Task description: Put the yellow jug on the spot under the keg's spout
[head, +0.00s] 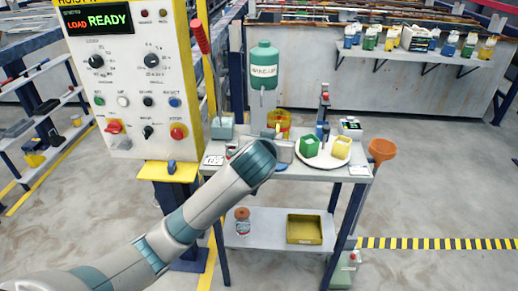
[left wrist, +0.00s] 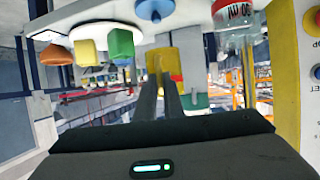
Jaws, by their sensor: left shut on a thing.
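The yellow jug (head: 279,119) is above the back of the small table, just right of the keg's stand in the head view. The green keg (head: 263,70) with a white label stands high at the back. My left gripper (head: 282,148) reaches over the table from the front, its fingers partly hidden by my wrist. In the left wrist view the fingers (left wrist: 163,82) close on the yellow jug (left wrist: 158,60). The spout and the spot under it are hard to make out behind my arm and the jug. My right gripper is not in view.
A white round plate (head: 321,160) with a green block (head: 309,146) and a yellow block (head: 342,147) lies right of my gripper. An orange funnel (head: 381,150) is at the table's right edge. The control box (head: 135,90) stands close on the left.

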